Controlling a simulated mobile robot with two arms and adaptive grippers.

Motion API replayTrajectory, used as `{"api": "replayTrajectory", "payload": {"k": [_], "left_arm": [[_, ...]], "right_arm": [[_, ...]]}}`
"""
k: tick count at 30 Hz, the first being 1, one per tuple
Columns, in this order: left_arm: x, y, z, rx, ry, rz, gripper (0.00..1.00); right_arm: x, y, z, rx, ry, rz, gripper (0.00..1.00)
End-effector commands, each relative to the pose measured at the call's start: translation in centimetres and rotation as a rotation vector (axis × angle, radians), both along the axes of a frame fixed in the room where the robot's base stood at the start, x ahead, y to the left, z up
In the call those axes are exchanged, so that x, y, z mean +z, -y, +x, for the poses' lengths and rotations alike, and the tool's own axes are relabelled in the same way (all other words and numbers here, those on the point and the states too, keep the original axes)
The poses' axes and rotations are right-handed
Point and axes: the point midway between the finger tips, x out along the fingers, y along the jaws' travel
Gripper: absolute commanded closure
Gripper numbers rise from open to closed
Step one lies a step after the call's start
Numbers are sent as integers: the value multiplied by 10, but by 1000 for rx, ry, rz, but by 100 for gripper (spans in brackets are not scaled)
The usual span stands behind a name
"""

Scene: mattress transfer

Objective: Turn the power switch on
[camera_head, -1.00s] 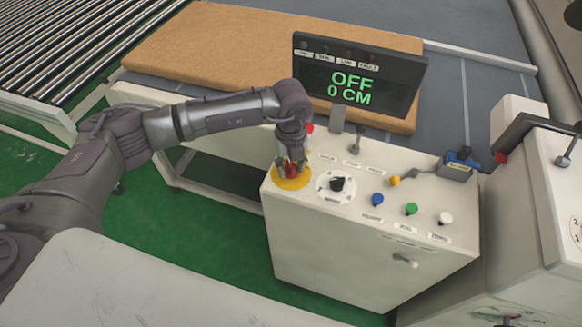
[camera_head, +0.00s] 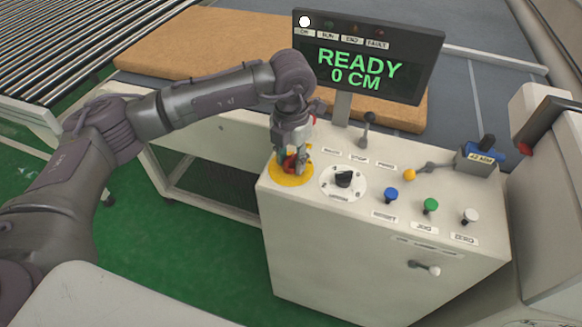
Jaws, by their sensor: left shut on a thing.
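The display (camera_head: 362,85) reads READY and 0 CM in green. A white lamp (camera_head: 305,21) above the ON label at its top left is lit. On the cream control panel (camera_head: 385,265), a red knob (camera_head: 291,163) sits on a round yellow plate (camera_head: 289,177) at the left end. My left gripper (camera_head: 292,160) points down and is shut on the red knob, with the fingers hiding much of it. A black rotary knob (camera_head: 344,179) on a white dial stands just right of it. My right gripper is not in view.
Blue (camera_head: 391,195), green (camera_head: 430,205) and white (camera_head: 469,216) buttons line the panel's front right. A tan mattress (camera_head: 210,50) lies behind the panel.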

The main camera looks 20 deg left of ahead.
Motion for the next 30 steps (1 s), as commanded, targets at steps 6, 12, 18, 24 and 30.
{"api": "replayTrajectory", "payload": {"k": [6,12,18,24,30], "left_arm": [[-3,0,2,-196,7,-2,96],[-2,0,1,-346,7,-1,96],[0,0,1,-449,6,0,96],[1,0,1,-506,5,-1,96],[2,1,1,-524,5,-1,96]], "right_arm": [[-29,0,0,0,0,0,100],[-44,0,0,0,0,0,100],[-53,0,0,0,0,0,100],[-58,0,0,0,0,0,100],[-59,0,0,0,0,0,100]]}}
